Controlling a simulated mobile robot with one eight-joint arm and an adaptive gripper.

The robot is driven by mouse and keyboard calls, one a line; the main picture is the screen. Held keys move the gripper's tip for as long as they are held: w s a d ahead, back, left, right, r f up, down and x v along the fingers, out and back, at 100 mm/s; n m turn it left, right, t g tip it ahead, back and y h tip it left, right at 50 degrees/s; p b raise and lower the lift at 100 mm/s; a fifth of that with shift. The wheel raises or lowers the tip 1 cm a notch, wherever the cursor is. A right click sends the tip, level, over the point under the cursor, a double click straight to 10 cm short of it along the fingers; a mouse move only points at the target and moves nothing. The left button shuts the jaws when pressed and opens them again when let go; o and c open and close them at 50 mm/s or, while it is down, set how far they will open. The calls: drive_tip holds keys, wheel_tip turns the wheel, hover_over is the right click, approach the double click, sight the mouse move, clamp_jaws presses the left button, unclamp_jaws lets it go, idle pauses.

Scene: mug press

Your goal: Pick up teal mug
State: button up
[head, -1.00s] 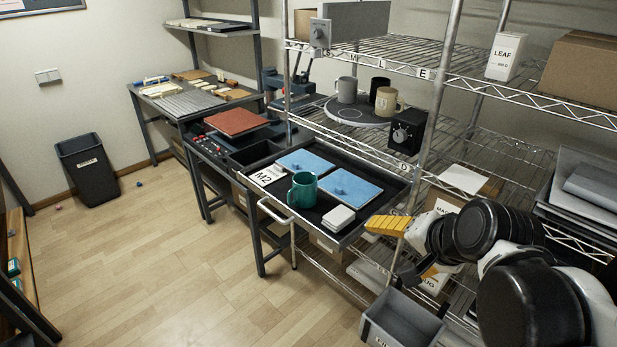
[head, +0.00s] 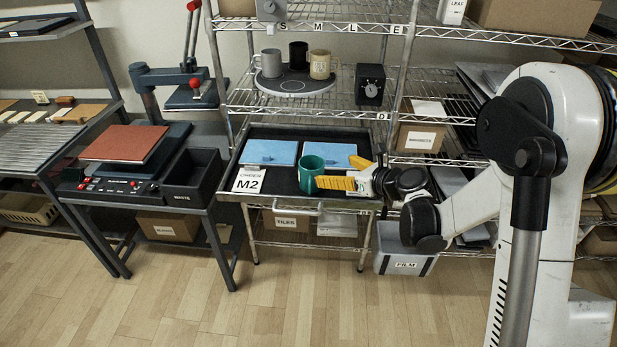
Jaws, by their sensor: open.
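The teal mug (head: 307,173) stands upright in the black pull-out tray (head: 277,186), near its front edge. My gripper (head: 322,182), with yellow fingers, reaches in from the right at the height of the mug. Its fingertips overlap the mug's right side in the picture and hide part of it, including any handle there. The jaws are open. I cannot tell whether the fingers touch the mug or stand around it.
Two blue pads (head: 270,152) lie behind the mug. A white M2 card (head: 248,181) lies to its left. The tray's front handle (head: 292,211) sticks out below. A shelf with three mugs on a round grey plate (head: 296,85) is above. Left is a press (head: 180,95).

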sight(304, 164)
drive_tip(key=b+x, duration=0.4)
drive_tip(key=x, duration=0.7)
drive_tip(key=shift+s+a+f, duration=0.1)
drive_tip(key=shift+s, duration=0.05)
drive_tip(key=c, duration=1.5)
